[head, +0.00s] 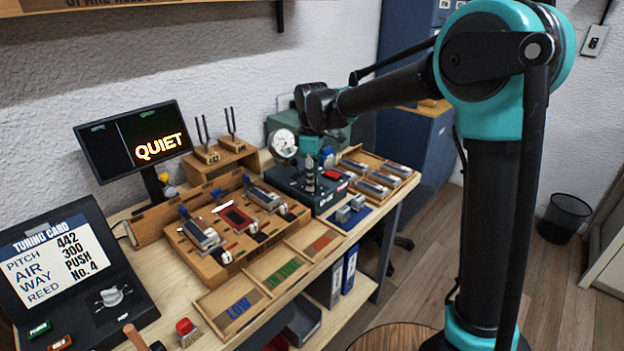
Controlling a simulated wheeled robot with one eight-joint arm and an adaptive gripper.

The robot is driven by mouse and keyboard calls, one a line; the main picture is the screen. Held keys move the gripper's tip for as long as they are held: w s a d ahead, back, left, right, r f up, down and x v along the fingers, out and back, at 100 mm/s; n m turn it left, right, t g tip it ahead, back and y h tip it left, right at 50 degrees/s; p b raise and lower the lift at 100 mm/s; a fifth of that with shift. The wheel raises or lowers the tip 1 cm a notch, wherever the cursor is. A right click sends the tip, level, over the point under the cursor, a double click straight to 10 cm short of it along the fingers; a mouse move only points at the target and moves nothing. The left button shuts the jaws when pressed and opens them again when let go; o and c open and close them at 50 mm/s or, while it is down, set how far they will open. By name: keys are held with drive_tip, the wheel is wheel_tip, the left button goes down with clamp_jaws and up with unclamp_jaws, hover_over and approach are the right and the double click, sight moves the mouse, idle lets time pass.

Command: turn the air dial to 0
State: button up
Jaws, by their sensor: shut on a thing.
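The dark air box (289,180) stands at the back right of the bench, with a round white gauge (284,143) on it. My gripper (311,184) reaches down from above onto the top of this box. Its fingers are closed around what looks like the air dial there. The fingers hide the dial, so its setting cannot be read. The gauge needle is too small to read.
A monitor (133,141) shows QUIET. Close to my gripper are a wooden tray of reed parts (405,172), a blue mat (335,225) with metal pieces and a red button (331,174).

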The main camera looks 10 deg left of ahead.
drive_tip(key=shift+n, duration=1.6)
drive_tip(key=o, duration=1.2)
drive_tip(key=shift+c, duration=0.2)
wheel_tip(320, 180, up, 12)
